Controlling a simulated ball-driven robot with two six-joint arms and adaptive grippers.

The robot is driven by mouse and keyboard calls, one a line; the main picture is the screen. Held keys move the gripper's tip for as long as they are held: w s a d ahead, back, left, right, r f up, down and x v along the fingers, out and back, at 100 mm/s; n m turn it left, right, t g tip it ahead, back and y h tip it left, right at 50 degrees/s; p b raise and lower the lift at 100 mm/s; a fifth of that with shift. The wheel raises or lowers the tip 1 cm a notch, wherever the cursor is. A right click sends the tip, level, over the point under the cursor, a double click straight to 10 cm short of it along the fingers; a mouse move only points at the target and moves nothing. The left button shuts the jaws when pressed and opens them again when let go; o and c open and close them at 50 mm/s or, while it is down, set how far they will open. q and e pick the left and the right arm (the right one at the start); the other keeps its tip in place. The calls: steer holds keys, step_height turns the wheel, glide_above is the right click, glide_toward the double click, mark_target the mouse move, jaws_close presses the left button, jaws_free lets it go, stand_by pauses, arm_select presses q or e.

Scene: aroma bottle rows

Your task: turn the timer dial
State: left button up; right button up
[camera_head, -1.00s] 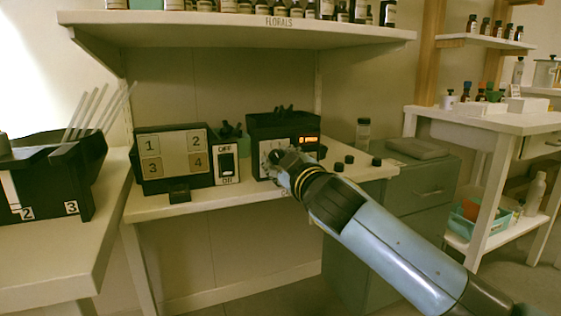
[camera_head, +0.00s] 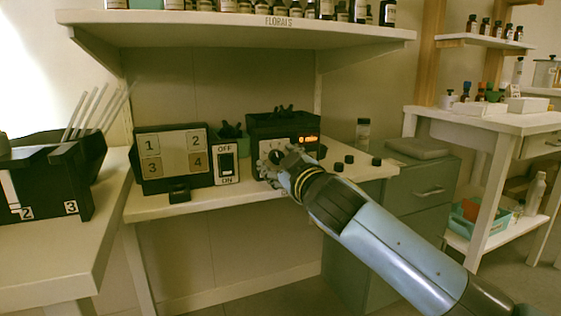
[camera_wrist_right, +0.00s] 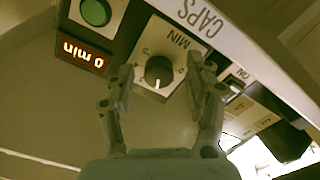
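The timer is a dark box (camera_head: 256,128) on the bench below the shelf, with a pale dial plate. Its black timer dial (camera_wrist_right: 159,72) with a white pointer mark shows clearly in the right wrist view, on a plate marked MIN. The red display (camera_wrist_right: 83,54) reads 0 min. My right gripper (camera_wrist_right: 160,82) is open, with one grey finger on each side of the dial; gaps show between the fingers and the knob. In the head view my right gripper (camera_head: 271,164) is in front of the dial plate and partly covers it. My left gripper is not in view.
A green button (camera_wrist_right: 96,12) is close to the display. Left of the timer are an OFF/ON switch (camera_head: 227,163) and a numbered panel box (camera_head: 174,155). Several black caps (camera_head: 349,159) lie to the right. The bottle shelf (camera_head: 240,30) overhangs the bench.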

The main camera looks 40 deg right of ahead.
steer(key=v, duration=1.2)
stand_by(0.3)
